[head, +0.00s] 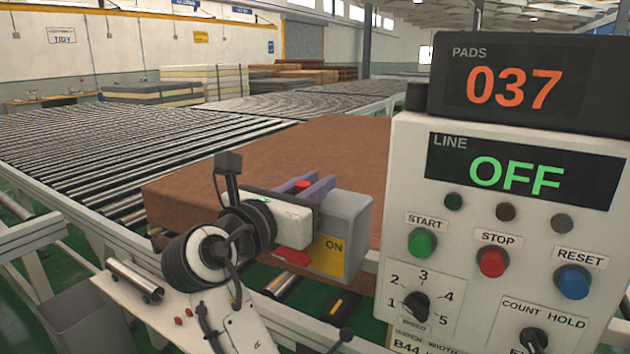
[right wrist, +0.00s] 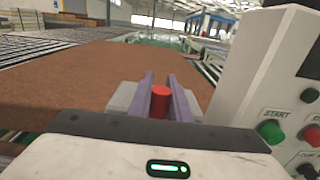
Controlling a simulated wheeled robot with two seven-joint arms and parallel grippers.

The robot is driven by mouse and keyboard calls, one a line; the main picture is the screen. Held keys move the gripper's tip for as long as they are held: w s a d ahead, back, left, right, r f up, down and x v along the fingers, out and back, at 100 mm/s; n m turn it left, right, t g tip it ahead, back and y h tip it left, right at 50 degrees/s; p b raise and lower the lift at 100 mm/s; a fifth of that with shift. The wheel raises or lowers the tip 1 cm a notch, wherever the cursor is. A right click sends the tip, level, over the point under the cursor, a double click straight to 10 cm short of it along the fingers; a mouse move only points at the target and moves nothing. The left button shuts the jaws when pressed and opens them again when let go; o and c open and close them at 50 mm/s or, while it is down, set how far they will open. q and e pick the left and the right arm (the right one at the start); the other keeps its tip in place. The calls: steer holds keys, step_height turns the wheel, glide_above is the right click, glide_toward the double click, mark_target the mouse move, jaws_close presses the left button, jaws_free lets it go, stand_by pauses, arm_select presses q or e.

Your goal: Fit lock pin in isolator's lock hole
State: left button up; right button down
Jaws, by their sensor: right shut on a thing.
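My right gripper (head: 312,188) comes in from below and reaches over the isolator, a grey box (head: 352,215) with a yellow ON label. Its purple fingers are shut on a red cylindrical pin (head: 302,186), which also shows between the fingers in the right wrist view (right wrist: 160,102). The isolator's grey top shows beyond and beside the fingers in the right wrist view (right wrist: 124,96). A red part (head: 292,258) sticks out at the isolator's lower left. The lock hole and the pin's lower end are hidden, so I cannot tell whether the pin is in the hole. My left gripper is not in view.
A control panel (head: 403,180) stands close on the right, its display reading LINE OFF. A brown mattress pad (head: 270,150) lies behind the isolator on the roller conveyor (head: 110,150). A white shelf (head: 120,292) with a loose roller and small red pieces is at lower left.

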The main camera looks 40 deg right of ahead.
steer(key=shift+f, duration=0.55)
steer(key=c, duration=1.6)
jaws_free()
steer(key=shift+o, duration=0.2)
step_height(320, 180, up, 6)
steer(key=shift+r+p, duration=0.1)
steer(key=shift+p, duration=0.4)
steer(key=b, duration=0.3)
steer(key=shift+f, duration=0.35)
step_height(320, 180, up, 6)
steer(key=r+p, duration=0.1)
steer(key=p, duration=0.2)
steer(key=w+a+f+n+t+y+b, duration=0.25)
steer(key=a+f+n+t+y, duration=0.4)
steer(key=a+f, duration=0.7)
steer(key=s+a+f+n+t+y+b, duration=0.1)
steer(key=s+a+f+n+t+y, duration=0.1)
steer(key=f, duration=0.7)
steer(key=s+a+f+n+t+y, duration=0.2)
steer(key=s+a+f+n+y, duration=0.1)
steer(key=a+f+y, duration=0.3)
steer(key=shift+s+a+f+n+b, duration=0.35)
steer(key=shift+s+a+f, duration=0.55)
steer(key=shift+a+f, duration=0.55)
